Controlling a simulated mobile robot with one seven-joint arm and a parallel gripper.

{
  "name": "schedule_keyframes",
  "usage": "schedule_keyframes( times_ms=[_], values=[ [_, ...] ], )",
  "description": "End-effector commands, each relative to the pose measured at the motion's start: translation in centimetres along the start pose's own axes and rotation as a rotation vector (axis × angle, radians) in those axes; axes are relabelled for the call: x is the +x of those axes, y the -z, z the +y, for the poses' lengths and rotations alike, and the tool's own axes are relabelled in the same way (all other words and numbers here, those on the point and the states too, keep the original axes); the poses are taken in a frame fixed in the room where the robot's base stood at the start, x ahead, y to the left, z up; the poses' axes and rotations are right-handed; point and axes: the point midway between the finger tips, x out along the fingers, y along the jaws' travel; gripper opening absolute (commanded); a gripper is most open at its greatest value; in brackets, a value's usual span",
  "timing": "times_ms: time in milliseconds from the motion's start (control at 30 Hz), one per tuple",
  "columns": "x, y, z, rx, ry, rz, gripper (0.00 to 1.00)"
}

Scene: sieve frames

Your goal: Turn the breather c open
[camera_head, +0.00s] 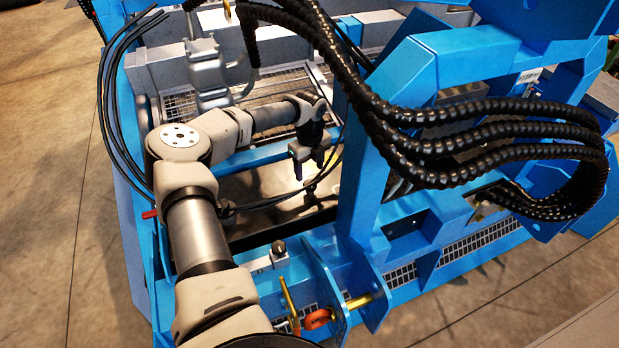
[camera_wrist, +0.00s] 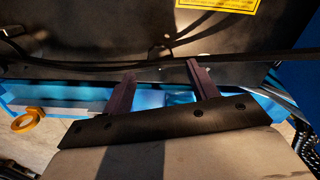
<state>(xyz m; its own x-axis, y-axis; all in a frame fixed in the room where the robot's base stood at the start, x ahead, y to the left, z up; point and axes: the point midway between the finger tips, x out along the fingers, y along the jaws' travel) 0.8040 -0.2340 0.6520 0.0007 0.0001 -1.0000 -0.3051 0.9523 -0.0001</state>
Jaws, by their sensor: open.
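My gripper (camera_head: 309,170) hangs in the middle of the head view, pointing down over the open bay of the blue machine. Its two fingers stand apart with nothing between them; they also show in the wrist view (camera_wrist: 160,72). A small dark fitting (camera_wrist: 160,50) on the black surface lies just beyond the gap between the fingertips in the wrist view, apart from them. A small dark part (camera_head: 310,188) shows just below the gripper in the head view. I cannot tell for sure which fitting is breather c, or whether it is open.
Thick black spiral-wrapped hoses (camera_head: 460,150) arch over the right side. A blue upright (camera_head: 362,195) stands close right of the gripper. A thin dark cable (camera_wrist: 90,66) crosses near the fingertips. An orange ring (camera_wrist: 27,119) and a yellow label (camera_wrist: 222,5) also show.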

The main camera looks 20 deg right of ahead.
Motion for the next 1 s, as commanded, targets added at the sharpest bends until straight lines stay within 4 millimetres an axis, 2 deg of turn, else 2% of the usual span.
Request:
schedule_keyframes(
  times_ms=[33, 200, 400, 567, 1000],
  values=[
    [-1.2, -0.1, 0.0, -0.001, 0.0, -0.003, 0.59],
    [-4.9, -0.1, 0.0, -0.002, 0.001, -0.001, 0.59],
    [-7.5, 0.0, 0.0, -0.001, 0.0, 0.0, 0.59],
    [-8.2, 0.0, 0.0, -0.001, -0.001, 0.002, 0.59],
    [-8.2, 0.0, 0.0, -0.001, -0.001, 0.002, 0.59]
  ],
)
